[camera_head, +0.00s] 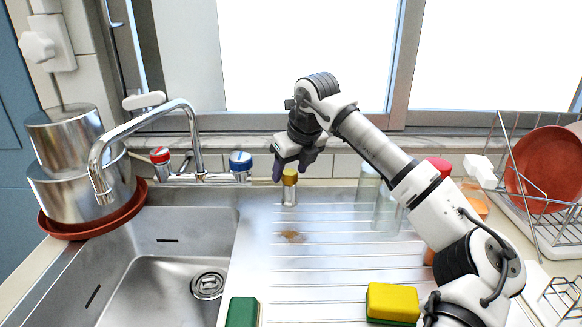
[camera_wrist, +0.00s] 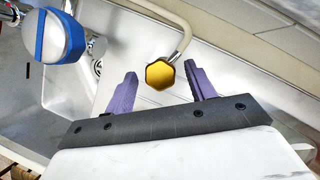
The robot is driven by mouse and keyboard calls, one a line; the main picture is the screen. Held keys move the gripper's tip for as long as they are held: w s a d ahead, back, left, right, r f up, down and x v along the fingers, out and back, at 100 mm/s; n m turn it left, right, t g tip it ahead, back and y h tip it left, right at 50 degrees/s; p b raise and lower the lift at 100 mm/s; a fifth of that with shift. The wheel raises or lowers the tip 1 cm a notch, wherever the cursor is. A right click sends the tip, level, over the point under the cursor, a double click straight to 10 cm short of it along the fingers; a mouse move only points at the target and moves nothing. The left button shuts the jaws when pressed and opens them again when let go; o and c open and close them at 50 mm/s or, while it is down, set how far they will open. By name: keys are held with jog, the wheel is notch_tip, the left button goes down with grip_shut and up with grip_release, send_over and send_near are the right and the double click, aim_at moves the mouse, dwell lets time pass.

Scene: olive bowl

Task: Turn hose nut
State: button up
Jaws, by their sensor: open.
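The hose nut (camera_wrist: 160,74) is a yellow hexagonal piece with a pale hose running up from it in the wrist view. In the head view the yellow nut (camera_head: 289,176) sits on top of a short metal fitting (camera_head: 289,195) at the back of the drainboard. My gripper (camera_head: 284,172) is at the nut, with its arm reaching in from the right. In the wrist view my gripper (camera_wrist: 163,84) is open, with one purple finger on each side of the nut. Gaps show between both fingers and the nut. The nut's far side is hidden.
A blue-capped tap knob (camera_head: 240,162) stands just left of the nut; a red-capped knob (camera_head: 160,158) and chrome faucet (camera_head: 150,125) are farther left. Clear glasses (camera_head: 367,190) stand to the right. A yellow-green sponge (camera_head: 392,302) lies in front.

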jog(key=c, duration=1)
jog(key=shift+o, duration=0.2)
jog(key=shift+f+m+b, duration=0.2)
jog(key=shift+m+b, duration=0.4)
jog(key=shift+b, duration=0.15)
jog(key=shift+r+m+h+b, duration=0.15)
jog(key=shift+m+h+b, duration=0.15)
jog(key=shift+m+h, duration=0.15)
jog(key=o, duration=1)
jog(key=shift+c, duration=0.2)
